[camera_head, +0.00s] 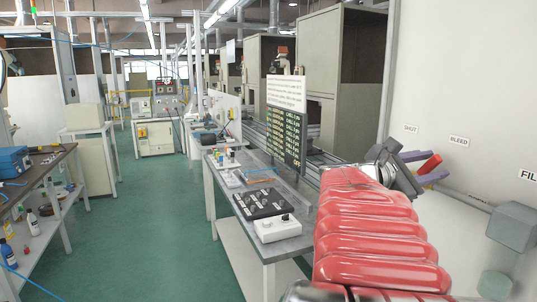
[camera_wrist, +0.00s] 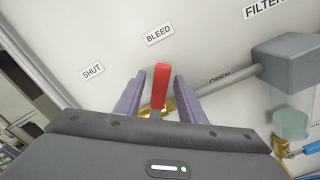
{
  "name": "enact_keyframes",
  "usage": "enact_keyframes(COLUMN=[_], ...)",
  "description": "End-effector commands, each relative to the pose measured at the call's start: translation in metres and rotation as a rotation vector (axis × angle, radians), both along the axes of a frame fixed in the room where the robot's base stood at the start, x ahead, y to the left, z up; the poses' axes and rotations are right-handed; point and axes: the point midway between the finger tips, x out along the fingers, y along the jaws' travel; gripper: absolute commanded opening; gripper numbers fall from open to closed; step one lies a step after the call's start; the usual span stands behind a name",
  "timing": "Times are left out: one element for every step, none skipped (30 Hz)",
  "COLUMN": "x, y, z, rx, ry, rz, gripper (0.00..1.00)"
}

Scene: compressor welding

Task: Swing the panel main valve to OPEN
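The panel main valve's red lever handle (camera_wrist: 160,86) stands between my gripper's two purple fingers in the wrist view, with brass at its base. It points toward the BLEED label (camera_wrist: 160,34). The SHUT label (camera_wrist: 92,71) is to the left; the OPEN label (camera_wrist: 220,77) is to the right, partly covered by a grey pipe. My gripper (camera_wrist: 160,76) is open around the handle, with a narrow gap on each side. In the head view the red handle (camera_head: 431,165) shows between the fingers of my gripper (camera_head: 435,162) at the right.
A grey pipe (camera_wrist: 225,85) runs close beside the right finger to a grey box (camera_wrist: 288,62). A clear greenish bowl (camera_wrist: 291,124) hangs below the box. The pale panel (camera_head: 470,80) lies behind. A bench (camera_head: 285,245) with control boxes stands left of my arm.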

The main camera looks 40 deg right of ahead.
Motion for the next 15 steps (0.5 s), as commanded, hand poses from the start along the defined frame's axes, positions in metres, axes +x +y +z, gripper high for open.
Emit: enact_keyframes(x=[0.0000,0.0000,0.0001,0.0001,0.0001,0.0001,0.0001,0.0001,0.0000,0.0000,0.0000,0.0000,0.0000,0.0000,-0.0001], y=[0.0001,0.0001,0.0002,0.0002,0.0002,0.0002,0.0002,0.0002,0.0002,0.0002,0.0002,0.0002,0.0002,0.0002,0.0003], z=[0.0000,0.0000,0.0000,0.0000,0.0000,0.0000,0.0000,0.0000,-0.0001,-0.0001,0.0000,0.0000,0.0000,0.0000,0.0000], rx=[0.000,0.000,0.000,0.000,0.000,0.000,0.000,0.000,0.000,0.000,0.000,0.000,0.000,0.000,0.000], ry=[0.000,0.000,0.000,0.000,0.000,0.000,0.000,0.000,0.000,0.000,0.000,0.000,0.000,0.000,0.000], rz=[0.000,0.000,0.000,0.000,0.000,0.000,0.000,0.000,0.000,0.000,0.000,0.000,0.000,0.000,0.000], gripper=[0.36,0.36,0.36,0.34,0.32,0.29,0.27,0.25,0.22,0.20,0.18,0.15,0.13,0.11,0.08])
